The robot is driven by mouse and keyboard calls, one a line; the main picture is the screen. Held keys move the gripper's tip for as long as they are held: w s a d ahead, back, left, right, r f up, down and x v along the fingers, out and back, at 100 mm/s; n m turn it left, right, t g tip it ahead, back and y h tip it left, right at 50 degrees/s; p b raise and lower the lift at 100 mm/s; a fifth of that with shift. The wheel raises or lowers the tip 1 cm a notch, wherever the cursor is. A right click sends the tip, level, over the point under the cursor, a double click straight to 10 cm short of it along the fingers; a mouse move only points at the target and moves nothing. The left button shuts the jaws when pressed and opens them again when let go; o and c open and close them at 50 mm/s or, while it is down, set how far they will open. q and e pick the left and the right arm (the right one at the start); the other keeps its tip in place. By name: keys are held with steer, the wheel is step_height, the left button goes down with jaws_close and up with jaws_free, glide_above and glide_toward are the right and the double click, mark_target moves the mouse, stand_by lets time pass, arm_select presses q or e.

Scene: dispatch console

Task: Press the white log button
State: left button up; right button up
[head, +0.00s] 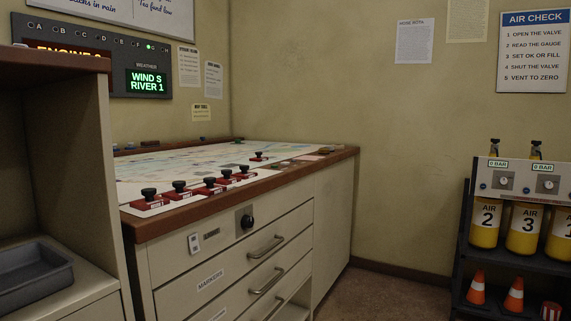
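I cannot make out a button marked as the white log button in the head view. A small white plate (195,243) with a tiny dark detail is on the front of the map cabinet; its markings are too small to read. A black round knob (247,221) on a square plate is to its right on the same front. Neither of my grippers is in view.
The map table (140,230) has a brown edge and carries several red blocks with black knobs (179,190). A shelf unit with a grey tray (35,278) stands at left. An air-bottle rack (505,178) with cones stands at right. Floor between is clear.

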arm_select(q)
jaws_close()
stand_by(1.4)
